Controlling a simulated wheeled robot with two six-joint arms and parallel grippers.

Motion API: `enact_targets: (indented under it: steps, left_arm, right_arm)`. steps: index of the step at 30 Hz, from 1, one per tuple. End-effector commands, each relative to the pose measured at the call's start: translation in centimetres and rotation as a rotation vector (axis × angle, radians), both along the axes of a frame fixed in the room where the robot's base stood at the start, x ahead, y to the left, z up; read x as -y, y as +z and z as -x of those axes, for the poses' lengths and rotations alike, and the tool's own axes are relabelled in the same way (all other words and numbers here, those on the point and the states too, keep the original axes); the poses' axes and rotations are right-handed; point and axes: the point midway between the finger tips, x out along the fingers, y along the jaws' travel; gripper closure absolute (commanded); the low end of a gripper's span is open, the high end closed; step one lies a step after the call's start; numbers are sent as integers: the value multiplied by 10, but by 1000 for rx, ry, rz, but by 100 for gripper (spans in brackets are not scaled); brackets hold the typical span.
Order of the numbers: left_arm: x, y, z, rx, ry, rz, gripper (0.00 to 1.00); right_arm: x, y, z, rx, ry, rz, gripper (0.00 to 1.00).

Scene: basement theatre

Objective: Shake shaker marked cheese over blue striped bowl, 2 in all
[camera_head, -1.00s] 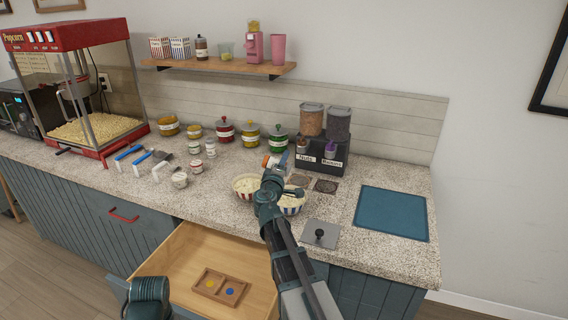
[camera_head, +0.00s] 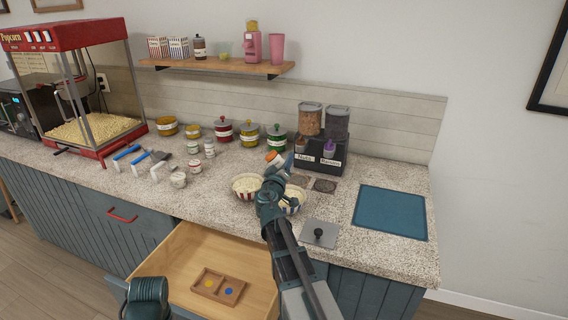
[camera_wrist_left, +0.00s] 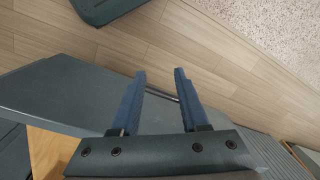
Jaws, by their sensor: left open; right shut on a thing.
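The blue striped bowl (camera_head: 293,206) stands on the counter, holds pale popcorn, and is partly hidden behind my right arm. My right gripper (camera_head: 283,166) is shut on a small white shaker with an orange top (camera_head: 273,159), held tilted above the counter behind the bowls. Its marking cannot be read. My left gripper (camera_wrist_left: 160,82) is open and empty in the left wrist view, above the floor and near the drawer front. In the head view only part of my left arm shows at the bottom.
A red striped bowl (camera_head: 244,190) of popcorn stands left of the blue one. A dispenser (camera_head: 320,153) is behind, a blue mat (camera_head: 391,212) at right. The drawer (camera_head: 190,262) is open.

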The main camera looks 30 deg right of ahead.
Motion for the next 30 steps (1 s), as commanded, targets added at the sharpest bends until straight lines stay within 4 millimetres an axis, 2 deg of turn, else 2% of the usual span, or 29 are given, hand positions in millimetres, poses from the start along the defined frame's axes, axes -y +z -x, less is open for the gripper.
enact_targets:
  steps: [10,24,30]
  left_arm:
    - [0,2,0,0,0,0,55]
    - [0,35,0,0,0,0,55]
    - [0,35,0,0,0,0,55]
  right_arm:
    - [0,2,0,-1,0,1,100]
    - [0,35,0,-1,0,1,100]
    - [0,35,0,-1,0,2,100]
